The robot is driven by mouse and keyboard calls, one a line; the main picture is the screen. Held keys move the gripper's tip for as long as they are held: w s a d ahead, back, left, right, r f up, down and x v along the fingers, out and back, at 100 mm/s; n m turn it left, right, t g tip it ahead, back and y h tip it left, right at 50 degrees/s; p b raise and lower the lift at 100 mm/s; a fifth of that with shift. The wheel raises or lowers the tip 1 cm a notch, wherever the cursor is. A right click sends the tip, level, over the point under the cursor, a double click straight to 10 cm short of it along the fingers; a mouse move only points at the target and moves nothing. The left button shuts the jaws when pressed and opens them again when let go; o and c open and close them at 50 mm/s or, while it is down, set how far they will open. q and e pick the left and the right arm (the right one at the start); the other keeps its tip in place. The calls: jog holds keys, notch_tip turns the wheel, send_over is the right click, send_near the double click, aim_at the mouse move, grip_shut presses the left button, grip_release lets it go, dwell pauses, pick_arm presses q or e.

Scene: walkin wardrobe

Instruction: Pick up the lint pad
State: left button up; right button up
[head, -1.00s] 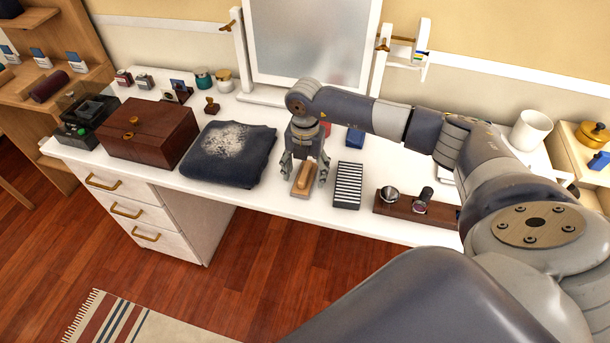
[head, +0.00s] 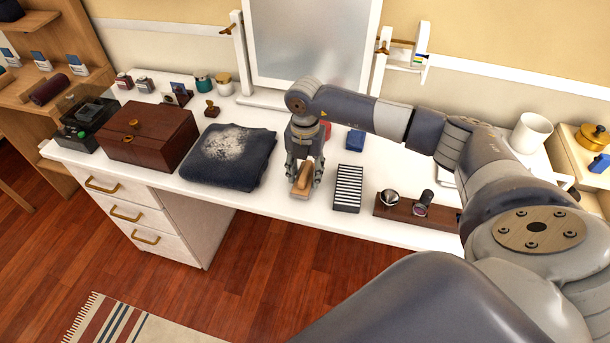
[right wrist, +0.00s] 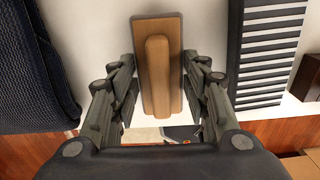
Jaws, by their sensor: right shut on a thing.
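The lint pad (head: 301,185) is a small wooden block with a raised, rounded wooden handle. It is between the fingers of my right gripper (head: 304,180), over the white table between the folded dark cloth and the striped block. I cannot tell for sure whether the pad is clear of the table. The folded dark cloth (head: 225,170) bears a whitish patch of lint. My left gripper is not in view.
The black-and-white striped block (head: 347,188) lies just right of the pad. Further right is a dark wooden stand (head: 410,207) with small round items. A brown wooden box (head: 148,152) stands left of the cloth. A mirror (head: 310,40) stands behind.

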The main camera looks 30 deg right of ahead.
jog(key=shift+s+d+r+b, duration=0.1)
jog(key=shift+r+b, duration=0.05)
jog(key=shift+r, duration=0.45)
jog(key=shift+s+r+b, duration=0.1)
jog(key=shift+r+b, duration=0.05)
jog(key=shift+r, duration=0.45)
jog(key=s+d+b, duration=0.1)
jog(key=s, duration=0.4)
jog(key=s+r+b, duration=0.1)
jog(key=s, duration=0.4)
jog(key=s+d, duration=0.1)
jog(key=s, duration=0.4)
jog(key=shift+s+d+r+b, duration=0.2)
jog(key=shift+d+r+b, duration=0.05)
jog(key=shift+d+b, duration=0.15)
jog(key=shift+o, duration=0.8)
jog(key=shift+w, duration=0.1)
